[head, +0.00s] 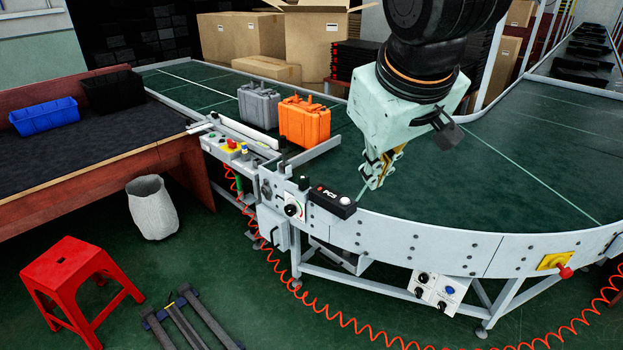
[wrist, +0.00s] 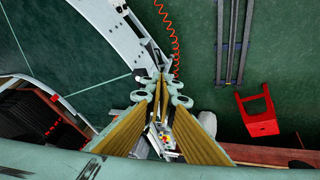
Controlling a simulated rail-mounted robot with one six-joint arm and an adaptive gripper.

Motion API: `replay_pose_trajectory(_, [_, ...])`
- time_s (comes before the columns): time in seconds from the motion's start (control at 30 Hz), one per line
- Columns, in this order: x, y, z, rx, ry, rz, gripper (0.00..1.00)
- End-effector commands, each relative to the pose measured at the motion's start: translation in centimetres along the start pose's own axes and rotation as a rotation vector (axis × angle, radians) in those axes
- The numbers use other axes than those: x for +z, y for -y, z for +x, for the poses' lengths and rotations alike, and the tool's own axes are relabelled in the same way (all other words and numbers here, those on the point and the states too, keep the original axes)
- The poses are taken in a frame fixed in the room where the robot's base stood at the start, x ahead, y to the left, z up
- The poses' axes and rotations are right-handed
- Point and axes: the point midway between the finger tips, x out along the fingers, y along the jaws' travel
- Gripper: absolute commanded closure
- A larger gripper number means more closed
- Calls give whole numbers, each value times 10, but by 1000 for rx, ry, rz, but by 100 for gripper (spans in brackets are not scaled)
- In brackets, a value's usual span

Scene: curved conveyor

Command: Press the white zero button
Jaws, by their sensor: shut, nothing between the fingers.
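A small black box (head: 332,201) sits on the near rail of the conveyor in the head view. A round white button (head: 344,201) is on its right part and a red one on its left. Any marking on the white button is too small to read. My gripper (head: 374,182) is shut and empty, pointing down just right of the box and apart from the button in the picture. Its height over the belt is hard to tell. In the wrist view the fingers of my gripper (wrist: 161,82) fill the middle, and I cannot make out the white button there.
An orange case (head: 305,122) and a grey case (head: 258,106) stand on the belt (head: 540,140) behind. A yellow plate with a red knob (head: 560,264) is at the right. The belt around my gripper is clear.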

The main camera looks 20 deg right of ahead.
Motion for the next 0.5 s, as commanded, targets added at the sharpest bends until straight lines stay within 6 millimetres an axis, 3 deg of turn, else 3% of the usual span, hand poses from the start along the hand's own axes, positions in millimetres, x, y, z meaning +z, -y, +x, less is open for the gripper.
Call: replay_pose_trajectory(0.5, [-59,-40,45,47,-41,-100,100])
